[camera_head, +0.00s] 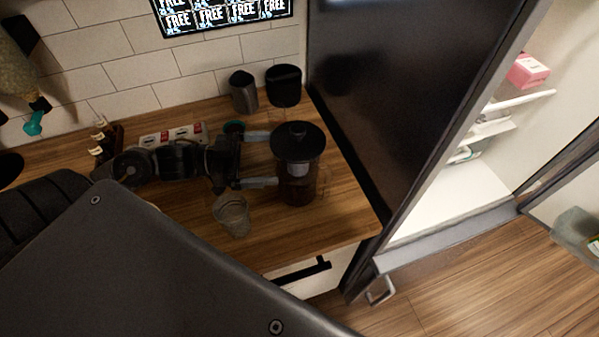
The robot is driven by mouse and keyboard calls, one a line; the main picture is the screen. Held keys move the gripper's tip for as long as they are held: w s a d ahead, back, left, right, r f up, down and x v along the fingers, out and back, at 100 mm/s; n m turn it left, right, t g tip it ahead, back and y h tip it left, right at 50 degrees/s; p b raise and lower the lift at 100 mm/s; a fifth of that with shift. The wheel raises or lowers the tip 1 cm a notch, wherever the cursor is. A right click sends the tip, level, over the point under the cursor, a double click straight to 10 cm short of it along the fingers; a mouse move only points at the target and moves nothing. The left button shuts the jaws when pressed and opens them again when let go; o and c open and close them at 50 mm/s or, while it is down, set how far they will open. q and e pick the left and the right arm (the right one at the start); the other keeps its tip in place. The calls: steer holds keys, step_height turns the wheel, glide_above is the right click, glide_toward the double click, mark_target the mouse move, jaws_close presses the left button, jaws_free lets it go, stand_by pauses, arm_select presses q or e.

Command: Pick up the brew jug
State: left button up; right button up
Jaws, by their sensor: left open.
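The brew jug (301,188), a dark glass vessel with a round black lid and knob, stands upright on the wooden counter near its right end. My left gripper (266,160) comes in from the left, open, with its two fingers pointing at the jug. One finger is at the lid's left edge and the other beside the jug's lower left body. I cannot tell whether either finger touches it. My right gripper is not in view.
A clear cup (232,216) stands in front of my left gripper. A metal pitcher (243,92) and a black canister (284,85) stand by the tiled wall. A tall dark cabinet (400,80) rises close to the jug's right. Small bottles (103,140) stand at the left.

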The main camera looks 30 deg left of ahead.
mark_target(304, 175)
arm_select(q)
steer(key=p+x, duration=0.2)
steer(key=x, duration=0.3)
steer(key=shift+s+d, duration=0.1)
steer(key=shift+d, duration=0.05)
steer(key=c, duration=1.7)
steer(key=shift+r, duration=0.15)
